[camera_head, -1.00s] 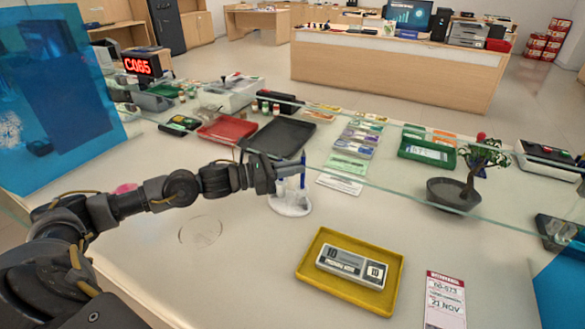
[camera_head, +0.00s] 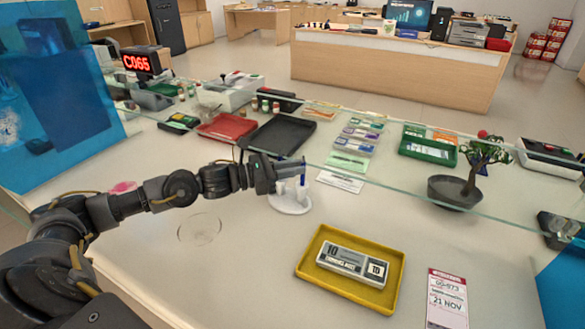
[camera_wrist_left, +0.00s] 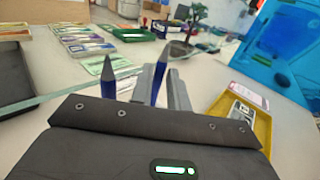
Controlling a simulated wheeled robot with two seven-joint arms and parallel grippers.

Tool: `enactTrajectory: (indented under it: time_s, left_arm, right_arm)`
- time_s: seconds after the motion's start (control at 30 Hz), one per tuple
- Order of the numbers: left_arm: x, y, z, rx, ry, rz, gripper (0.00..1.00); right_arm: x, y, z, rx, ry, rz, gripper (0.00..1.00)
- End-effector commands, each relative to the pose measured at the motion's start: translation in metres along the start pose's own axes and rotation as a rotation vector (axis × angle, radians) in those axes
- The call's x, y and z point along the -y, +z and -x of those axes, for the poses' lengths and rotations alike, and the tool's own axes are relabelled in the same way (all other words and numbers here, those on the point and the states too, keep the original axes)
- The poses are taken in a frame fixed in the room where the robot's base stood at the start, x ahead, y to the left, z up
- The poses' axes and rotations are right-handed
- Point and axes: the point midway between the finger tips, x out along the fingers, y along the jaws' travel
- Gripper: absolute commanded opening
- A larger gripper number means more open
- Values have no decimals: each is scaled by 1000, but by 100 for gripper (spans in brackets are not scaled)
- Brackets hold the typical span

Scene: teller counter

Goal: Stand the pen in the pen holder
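A blue pen (camera_head: 303,172) stands upright at the tips of my left gripper (camera_head: 292,166). In the left wrist view the pen (camera_wrist_left: 158,88) is between the two grey fingers (camera_wrist_left: 160,92), which look parted around it. The white pen holder (camera_head: 290,203), with a round base, is directly below the gripper and partly hidden by it. I cannot tell how deep the pen sits in it. Another dark-tipped blue upright piece (camera_wrist_left: 108,80) shows left of the pen in the wrist view.
A glass screen crosses the counter behind the holder. A red-and-white ticket (camera_head: 447,298), a bonsai pot (camera_head: 452,192) and a black tray (camera_head: 282,136) lie around.

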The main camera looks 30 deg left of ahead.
Motion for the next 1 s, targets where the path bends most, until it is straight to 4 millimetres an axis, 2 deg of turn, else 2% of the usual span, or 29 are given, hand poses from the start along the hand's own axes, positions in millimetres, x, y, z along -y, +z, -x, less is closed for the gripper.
enactTrajectory:
  time_s: [0.03,0.13,0.47,0.57,0.8,1.0]
  left_arm:
    - [0,0,0,0,0,0,24]
    - [0,0,0,0,0,0,35]
    - [0,-1,4,-2,1,0,35]
    - [0,-3,16,-4,1,-1,35]
    - [0,-5,64,-8,1,0,35]
    - [0,-4,92,-8,2,1,35]
  right_arm:
    - [0,0,0,0,0,0,35]
    - [0,0,0,0,0,0,35]
    - [0,0,-1,1,0,0,35]
    - [1,-7,3,-4,-2,-2,35]
    - [8,-34,24,-27,-11,-11,35]
    - [9,-45,37,-34,-14,-14,35]
